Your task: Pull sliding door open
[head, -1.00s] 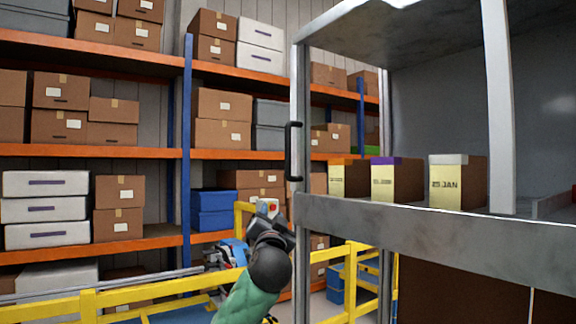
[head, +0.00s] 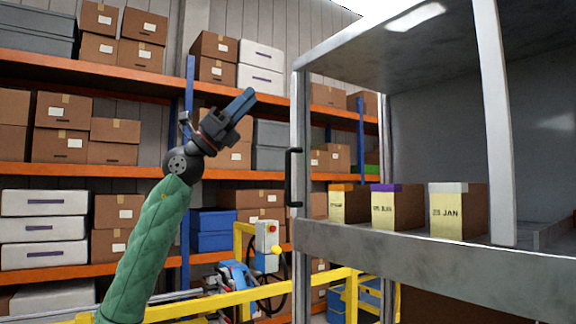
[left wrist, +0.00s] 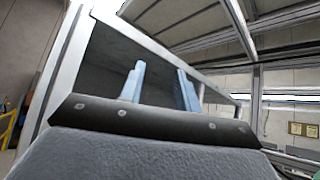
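The grey metal cabinet (head: 400,247) stands at the right in the head view. A black vertical handle (head: 292,177) is on the post at its left edge. A second upright (head: 493,120) stands further right; I cannot tell whether a clear panel spans between them. My left gripper (head: 248,98) is raised left of the cabinet, higher than the handle and apart from it in the picture, pointing up and right. In the left wrist view its two blue fingers (left wrist: 160,86) are spread with nothing between them, in front of the cabinet frame (left wrist: 68,65). My right gripper is out of view.
Inside the cabinet stand boxes with orange, purple and white tops (head: 457,212). Behind are orange-and-blue racks (head: 90,170) with cartons.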

